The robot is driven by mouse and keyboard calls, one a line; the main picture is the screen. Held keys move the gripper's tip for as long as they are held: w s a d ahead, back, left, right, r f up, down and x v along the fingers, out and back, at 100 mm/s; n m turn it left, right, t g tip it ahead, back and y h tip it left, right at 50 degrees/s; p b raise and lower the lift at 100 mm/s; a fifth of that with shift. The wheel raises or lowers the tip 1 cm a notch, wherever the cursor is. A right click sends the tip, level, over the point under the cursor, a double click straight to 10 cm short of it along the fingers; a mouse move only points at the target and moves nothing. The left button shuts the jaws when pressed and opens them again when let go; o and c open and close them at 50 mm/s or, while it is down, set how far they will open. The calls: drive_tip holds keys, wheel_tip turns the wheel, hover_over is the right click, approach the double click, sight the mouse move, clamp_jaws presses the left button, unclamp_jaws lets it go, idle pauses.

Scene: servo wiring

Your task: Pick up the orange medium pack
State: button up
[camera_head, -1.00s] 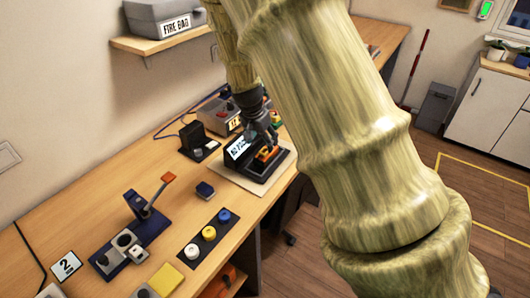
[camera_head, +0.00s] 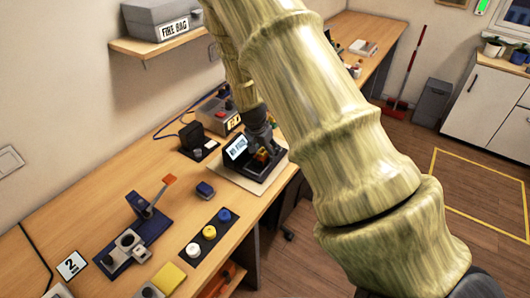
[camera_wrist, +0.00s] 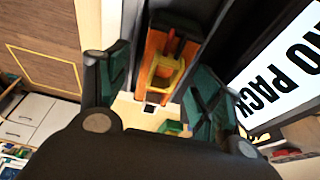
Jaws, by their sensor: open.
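The orange medium pack (camera_wrist: 155,47) shows in the wrist view as an orange block with red and dark wires and a yellow looped part. It lies in a dark tester or cradle with a screen (camera_wrist: 276,75) reading "NO PACK". In the head view the pack (camera_head: 262,156) is a small orange patch, partly covered by my gripper (camera_head: 264,146). In the wrist view my gripper (camera_wrist: 158,86) is open, with one dark green finger on each side of the pack's near end. Whether the fingers touch it I cannot tell.
Behind the tester stand a grey box (camera_head: 218,116) with a red knob and a black holder (camera_head: 194,138). Nearer are a blue block (camera_head: 205,189), a strip (camera_head: 210,232) with blue, yellow and white buttons, and a blue lever fixture (camera_head: 140,225). Bare wood lies between them.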

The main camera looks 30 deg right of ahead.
drive_tip(key=shift+f, duration=0.25)
drive_tip(key=c, duration=1.3)
clamp_jaws()
drive_tip(key=shift+w, duration=0.1)
drive_tip(key=shift+d+r, duration=0.1)
drive_tip(key=shift+r, duration=0.1)
